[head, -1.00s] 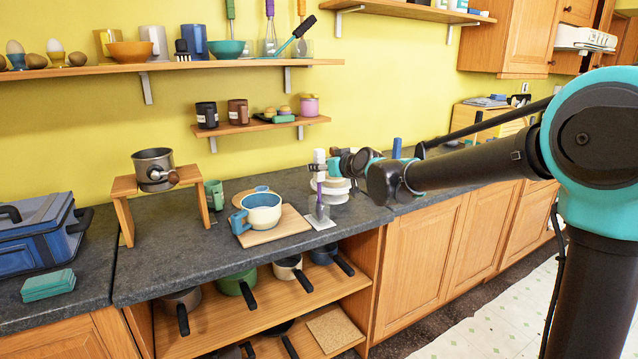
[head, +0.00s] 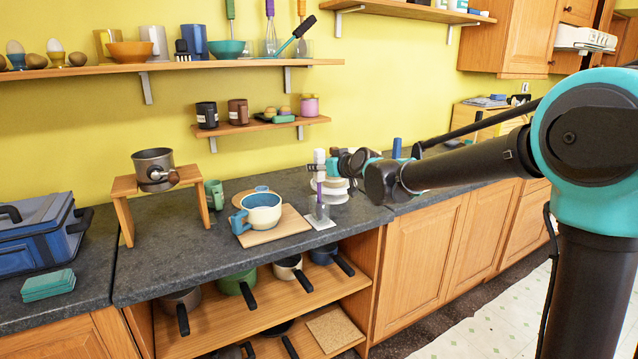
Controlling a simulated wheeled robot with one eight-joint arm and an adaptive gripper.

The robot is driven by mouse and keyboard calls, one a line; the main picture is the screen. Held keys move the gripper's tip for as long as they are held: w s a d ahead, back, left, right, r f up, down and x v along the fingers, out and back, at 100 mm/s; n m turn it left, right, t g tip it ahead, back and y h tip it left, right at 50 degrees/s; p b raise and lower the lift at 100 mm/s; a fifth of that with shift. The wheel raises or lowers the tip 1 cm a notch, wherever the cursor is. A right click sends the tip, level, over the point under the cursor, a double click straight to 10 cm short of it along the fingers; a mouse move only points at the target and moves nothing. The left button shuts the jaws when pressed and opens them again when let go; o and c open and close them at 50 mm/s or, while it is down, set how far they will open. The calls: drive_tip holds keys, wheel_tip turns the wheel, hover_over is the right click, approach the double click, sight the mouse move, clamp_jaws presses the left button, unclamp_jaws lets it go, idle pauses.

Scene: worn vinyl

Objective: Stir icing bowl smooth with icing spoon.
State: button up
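The icing bowl (head: 276,219), cream outside and blue inside with a blue handle on its left, stands upright on a wooden board (head: 290,225) on the dark counter. To its right a slim purple-handled tool (head: 320,188), apparently the icing spoon, stands upright in a small grey holder on a white base (head: 322,224). My gripper (head: 326,168) is at the upper part of this handle, right of and above the bowl. The fingers are small and partly hidden, so whether they touch or hold the handle is unclear. The bowl's contents are not clearly visible.
White stacked dishes (head: 338,191) stand close behind the purple-handled tool. A wooden stand (head: 124,187) with a metal pot (head: 153,164) is left of the bowl, with a green mug (head: 214,194) beside it. A small shelf (head: 262,124) hangs above. The counter front is clear.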

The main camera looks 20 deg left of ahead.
sight(321, 150)
clamp_jaws()
drive_tip(key=shift+r, duration=0.15)
drive_tip(key=shift+r, duration=1)
drive_tip(key=shift+r, duration=2.45)
